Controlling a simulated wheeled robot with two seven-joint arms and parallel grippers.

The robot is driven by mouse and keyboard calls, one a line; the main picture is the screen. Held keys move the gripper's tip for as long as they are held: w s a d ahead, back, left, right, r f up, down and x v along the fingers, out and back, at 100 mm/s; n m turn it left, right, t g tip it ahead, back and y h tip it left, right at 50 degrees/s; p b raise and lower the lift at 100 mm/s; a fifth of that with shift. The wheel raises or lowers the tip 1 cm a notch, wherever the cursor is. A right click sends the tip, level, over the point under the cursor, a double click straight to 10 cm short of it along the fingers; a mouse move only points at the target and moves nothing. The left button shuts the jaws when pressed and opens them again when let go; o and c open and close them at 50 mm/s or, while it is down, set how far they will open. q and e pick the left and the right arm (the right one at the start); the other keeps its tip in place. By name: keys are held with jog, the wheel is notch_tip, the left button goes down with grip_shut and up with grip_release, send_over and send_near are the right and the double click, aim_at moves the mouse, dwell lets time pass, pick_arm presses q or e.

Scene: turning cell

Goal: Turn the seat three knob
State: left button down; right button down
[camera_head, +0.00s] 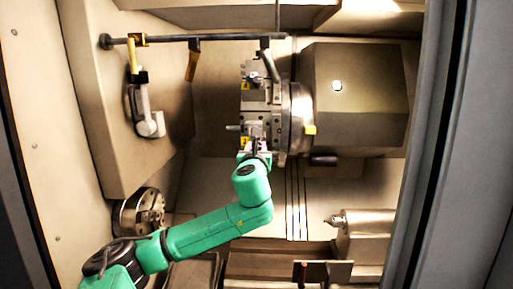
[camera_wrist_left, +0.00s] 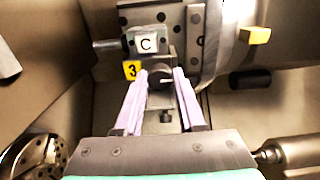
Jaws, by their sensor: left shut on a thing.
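The seat three knob (camera_wrist_left: 158,79) is a dark round knob with a short light mark lying about level across it. It sits below a block with a white plate marked C (camera_wrist_left: 147,44), beside a yellow tag marked 3 (camera_wrist_left: 132,69). My left gripper (camera_wrist_left: 161,74) has its two lilac fingers on either side of the knob and is shut on it. In the head view my green left arm reaches up to the turret face (camera_head: 257,120), and the left gripper (camera_head: 255,147) covers most of the knob. My right gripper is not in view.
A second seat with a yellow tag (camera_head: 246,86) is higher on the turret. A rail (camera_head: 195,38) with a hanging yellow-and-white tool (camera_head: 146,115) is at upper left. A chuck (camera_head: 140,211) is at lower left, a tailstock (camera_head: 365,222) at lower right.

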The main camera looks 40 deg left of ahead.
pick_arm(q)
jog(key=shift+n, duration=0.3)
jog(key=shift+a+f+n+b, duration=0.1)
jog(key=shift+n+b, duration=1.2)
jog(key=shift+n, duration=3)
jog(key=shift+f+n+b, duration=0.1)
jog(key=shift+n+b, duration=1.2)
jog(key=shift+n, duration=3)
jog(key=c, duration=0.5)
grip_release()
jog(key=shift+s, duration=0.1)
